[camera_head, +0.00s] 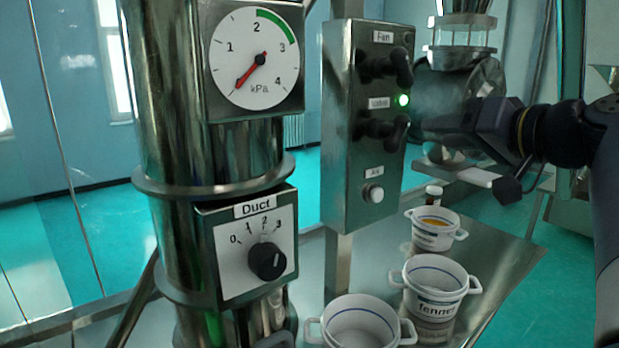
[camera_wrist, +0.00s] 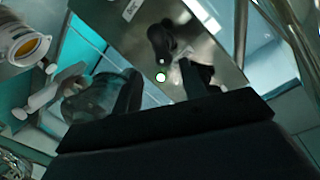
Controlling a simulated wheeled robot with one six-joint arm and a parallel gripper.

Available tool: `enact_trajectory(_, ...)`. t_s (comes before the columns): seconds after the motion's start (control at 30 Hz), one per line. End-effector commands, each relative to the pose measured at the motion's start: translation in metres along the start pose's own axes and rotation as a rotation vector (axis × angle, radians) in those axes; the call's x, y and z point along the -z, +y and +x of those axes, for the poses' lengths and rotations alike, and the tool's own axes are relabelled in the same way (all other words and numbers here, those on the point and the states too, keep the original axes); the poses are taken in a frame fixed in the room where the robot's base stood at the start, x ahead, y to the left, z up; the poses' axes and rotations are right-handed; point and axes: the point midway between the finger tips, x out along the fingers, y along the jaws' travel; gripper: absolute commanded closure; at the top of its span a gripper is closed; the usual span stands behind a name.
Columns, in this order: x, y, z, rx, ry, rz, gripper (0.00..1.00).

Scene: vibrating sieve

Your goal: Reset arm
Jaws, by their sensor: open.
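My gripper (camera_head: 432,122) is at the end of my dark arm, reaching in from the right beside the control box (camera_head: 345,180). In the wrist view my gripper (camera_wrist: 164,84) has its two dark fingers apart with nothing clearly held. The box carries black knobs labelled Fan (camera_head: 384,68) and Valve (camera_head: 380,130). A small lamp (camera_head: 403,100) glows green between them. A pale round button (camera_head: 373,193) sits lower, below a small label. Whether a finger touches a knob cannot be told.
A pressure gauge (camera_head: 254,60) on the metal column has its red needle at the low end. A Duct dial (camera_head: 267,262) sits below it. White two-handled pots (camera_head: 437,281) stand on the metal table (camera_head: 500,275), one (camera_head: 433,228) with orange contents. Glass and metal sieve equipment (camera_head: 462,40) stands behind my arm.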

Motion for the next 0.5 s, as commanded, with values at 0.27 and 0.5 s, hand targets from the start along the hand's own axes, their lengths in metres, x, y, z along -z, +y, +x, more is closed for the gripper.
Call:
enact_trajectory(0.27, 0.001, -0.002, 0.042, 0.005, -0.004, 0.001, 0.59)
enact_trajectory(0.5, 0.002, -0.003, 0.086, 0.005, -0.005, 0.001, 0.59)
